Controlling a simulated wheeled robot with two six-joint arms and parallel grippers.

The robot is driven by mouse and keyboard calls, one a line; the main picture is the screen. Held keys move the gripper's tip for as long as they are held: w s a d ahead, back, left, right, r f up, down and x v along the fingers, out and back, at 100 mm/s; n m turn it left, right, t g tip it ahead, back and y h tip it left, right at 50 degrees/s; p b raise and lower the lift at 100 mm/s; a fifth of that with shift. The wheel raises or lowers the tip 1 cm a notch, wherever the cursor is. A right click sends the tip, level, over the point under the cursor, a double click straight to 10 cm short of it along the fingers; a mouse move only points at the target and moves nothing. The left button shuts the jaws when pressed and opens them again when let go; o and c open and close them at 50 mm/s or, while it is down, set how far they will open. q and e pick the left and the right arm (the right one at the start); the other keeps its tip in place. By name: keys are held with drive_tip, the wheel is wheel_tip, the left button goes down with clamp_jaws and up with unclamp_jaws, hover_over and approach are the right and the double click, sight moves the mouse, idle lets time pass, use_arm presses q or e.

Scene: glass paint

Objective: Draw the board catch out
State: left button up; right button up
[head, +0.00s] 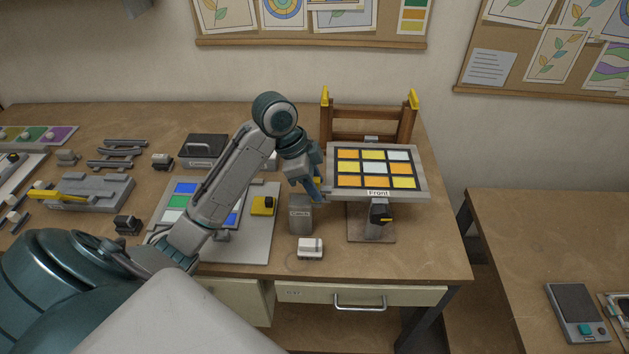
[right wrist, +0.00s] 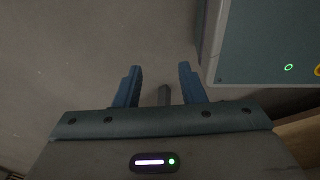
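A tilted board (head: 417,178) marked "Front" carries a grid of orange, yellow and pale panes on a stand. A dark knob with a yellow tip (head: 381,214) is on the stand's post under the board's front edge; it may be the board catch. A yellow catch-like piece (head: 263,205) also sits on the flat board (head: 262,238) lying on the table. My left gripper (head: 317,190) points down beside the left edge of the tilted board; its finger gap is hidden. My right gripper (right wrist: 158,82) is open in the right wrist view, with nothing held between its fingers.
A grey block (head: 300,215) stands just below my left gripper, and a small white-topped block (head: 310,248) is in front of it. A wooden rack with yellow tips (head: 366,112) stands behind the tilted board. The table's front right corner is clear.

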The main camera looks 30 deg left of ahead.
use_arm(q)
drive_tip(key=shift+w, duration=0.1)
drive_tip(key=shift+c, duration=1.1)
clamp_jaws()
drive_tip(key=shift+s+a+p, duration=0.3)
drive_tip(key=shift+a+p, duration=0.05)
drive_tip(key=shift+a, duration=0.15)
drive_tip(key=shift+s+a+p, duration=0.3)
drive_tip(key=shift+s+a, duration=0.25)
drive_tip(key=shift+a, duration=0.25)
drive_tip(key=shift+s+a, duration=0.15)
drive_tip(key=shift+a, duration=0.15)
drive_tip(key=shift+d, duration=0.1)
use_arm(e)
drive_tip(key=shift+s+d+r, duration=0.15)
drive_tip(key=shift+s+r, duration=0.45)
drive_tip(key=shift+s, duration=0.15)
